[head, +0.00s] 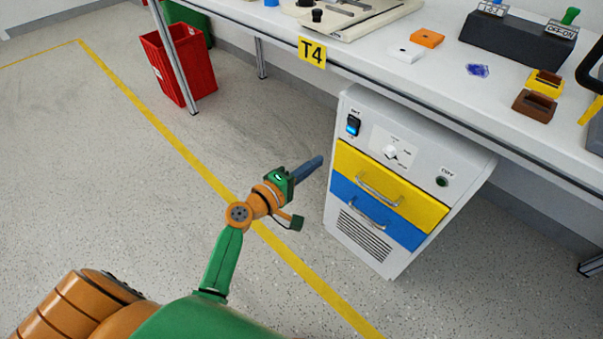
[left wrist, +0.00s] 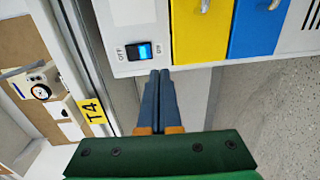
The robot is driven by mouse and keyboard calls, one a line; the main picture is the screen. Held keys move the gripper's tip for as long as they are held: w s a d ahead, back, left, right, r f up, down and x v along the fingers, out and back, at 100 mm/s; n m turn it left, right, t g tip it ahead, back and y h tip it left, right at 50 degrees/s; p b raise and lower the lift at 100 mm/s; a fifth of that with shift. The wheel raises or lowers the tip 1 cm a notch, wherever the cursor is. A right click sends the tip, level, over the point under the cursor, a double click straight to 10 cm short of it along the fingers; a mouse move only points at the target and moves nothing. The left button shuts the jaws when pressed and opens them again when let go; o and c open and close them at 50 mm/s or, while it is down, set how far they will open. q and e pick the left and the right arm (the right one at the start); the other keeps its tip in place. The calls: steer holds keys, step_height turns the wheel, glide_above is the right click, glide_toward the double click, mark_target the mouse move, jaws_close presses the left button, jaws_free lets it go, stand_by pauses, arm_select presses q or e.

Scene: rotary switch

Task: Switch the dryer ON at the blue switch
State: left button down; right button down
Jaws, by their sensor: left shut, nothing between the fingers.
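The dryer (head: 465,160) is a white cabinet under the bench, with a yellow drawer (head: 390,185) above a blue drawer (head: 375,212). Its blue switch (head: 353,125) is at the upper left of the front panel. In the left wrist view the blue switch (left wrist: 139,51) sits in a black frame between the labels OFF on the left and ON on the right. I cannot tell which side is pressed. My left gripper (head: 319,161) is shut and empty, left of the cabinet front. In the left wrist view its fingertips (left wrist: 159,74) appear just below the switch, seemingly apart from it.
A white knob (head: 390,152) and a dark green round button (head: 442,181) are on the same panel. The bench edge with a T4 sign (head: 312,52) overhangs the cabinet. A red bin (head: 180,65) stands at the back left. The floor left of the cabinet is clear.

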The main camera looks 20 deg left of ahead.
arm_select(q)
steer(key=v, duration=0.3)
steer(key=shift+s+a+f, duration=0.1)
steer(key=shift+s+f, duration=0.1)
steer(key=shift+f, duration=0.15)
